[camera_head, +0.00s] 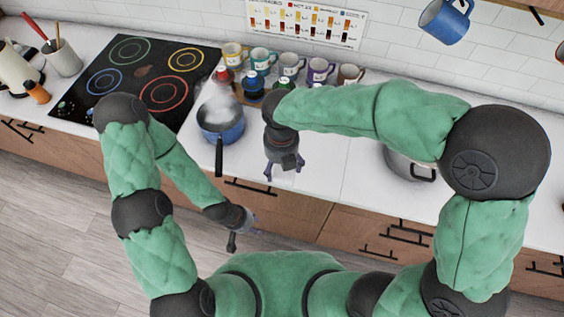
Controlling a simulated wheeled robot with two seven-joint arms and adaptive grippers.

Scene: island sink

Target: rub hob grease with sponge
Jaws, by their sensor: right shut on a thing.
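The black hob (192,88) with several coloured rings lies at the upper left of the counter. A small brownish patch (143,71) shows between its rings and looks like grease. My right gripper (284,171) is over the counter's front part, right of the blue pan, pointing down. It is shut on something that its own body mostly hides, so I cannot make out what. I cannot pick out a sponge anywhere in view. My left gripper (243,230) is low, in front of the drawers and away from the hob; whether its fingers are open is unclear.
A steaming blue pan (222,131) stands between hob and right gripper, its handle toward the front edge. Several mugs (291,65) and lidded bottles line the back. A utensil pot (64,60) is left of the hob. A metal pot (405,165) sits partly behind my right arm.

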